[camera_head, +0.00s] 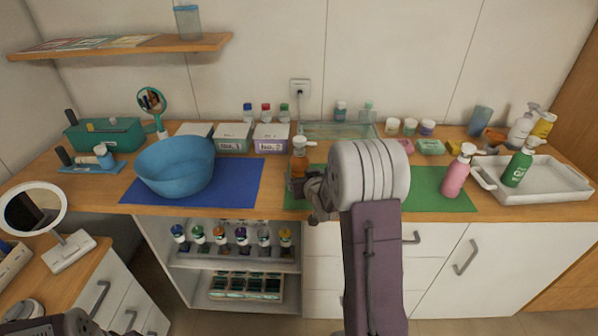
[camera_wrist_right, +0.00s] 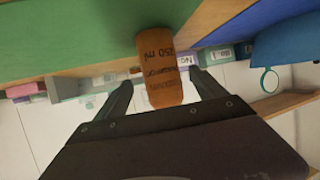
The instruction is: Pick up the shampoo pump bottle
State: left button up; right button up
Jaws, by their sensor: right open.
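An amber pump bottle (camera_head: 299,160) with a white top stands upright on the green mat. In the right wrist view the orange-brown bottle (camera_wrist_right: 160,70) carries dark print reading "250 ml"; the rest of its label is hard to read. My right gripper (camera_head: 313,192) is at the bottle's near side, partly hidden by my wrist. In the wrist view its two fingers (camera_wrist_right: 163,92) are open, one on each side of the bottle, with visible gaps. A pink pump bottle (camera_head: 459,172) and a green pump bottle (camera_head: 518,165) stand further right.
A blue bowl (camera_head: 175,168) stands on a blue mat (camera_head: 238,187) to the left. Labelled boxes (camera_head: 270,138) and a glass tray (camera_head: 337,131) are behind the bottle. A white tray (camera_head: 558,182) is at the right. My right forearm covers part of the green mat (camera_head: 432,190).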

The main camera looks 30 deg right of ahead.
aim_at(301, 147)
jog(key=shift+w+d+f, duration=0.15)
jog(key=shift+w, duration=0.05)
jog(key=x, duration=0.4)
jog(key=shift+a+p, duration=0.25)
jog(key=shift+p, duration=0.05)
jog(key=shift+w+d+f, duration=0.15)
jog(key=shift+w+f, duration=0.05)
jog(key=shift+w, duration=0.1)
jog(key=shift+s+r, duration=0.1)
jog(key=c, duration=0.4)
grip_shut()
notch_tip(301, 147, up, 10)
jog(key=shift+f+p, duration=0.15)
jog(key=shift+p, duration=0.35)
